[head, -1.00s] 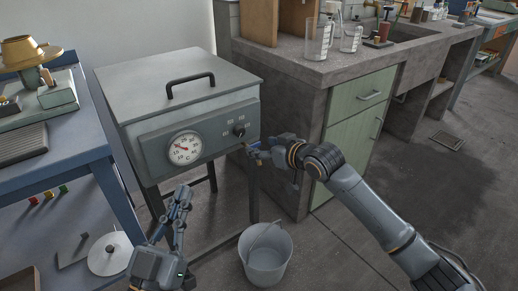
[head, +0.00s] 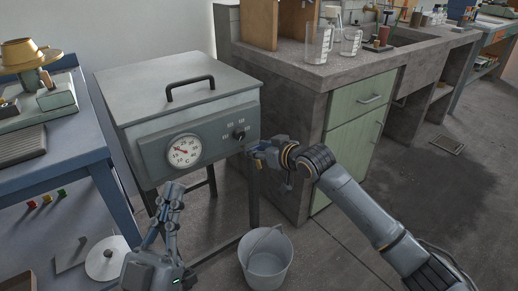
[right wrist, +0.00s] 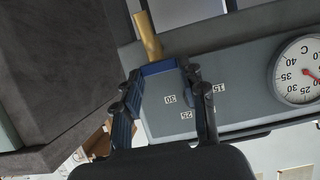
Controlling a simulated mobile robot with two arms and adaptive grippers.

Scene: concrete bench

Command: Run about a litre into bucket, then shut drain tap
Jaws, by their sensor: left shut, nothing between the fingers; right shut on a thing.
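The water bath (head: 180,78) is a grey lidded box on legs, with a round dial (head: 185,151) and a black knob (head: 239,134) on its front. My right gripper (head: 254,147) is at the bath's lower right front corner. In the right wrist view it (right wrist: 163,85) is shut on the blue handle (right wrist: 160,68) of the drain tap, beside a brass tube (right wrist: 148,35). The head view hides most of the tap behind the gripper. The grey bucket (head: 266,267) stands on the floor below. No water stream can be made out. My left gripper (head: 170,193) is shut and empty before the bath.
A blue bench (head: 70,140) with instruments stands at the left. A concrete bench (head: 300,68) with glass beakers (head: 319,42) and a green cabinet (head: 350,135) is close on the right of my right gripper. Floor around the bucket is mostly clear.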

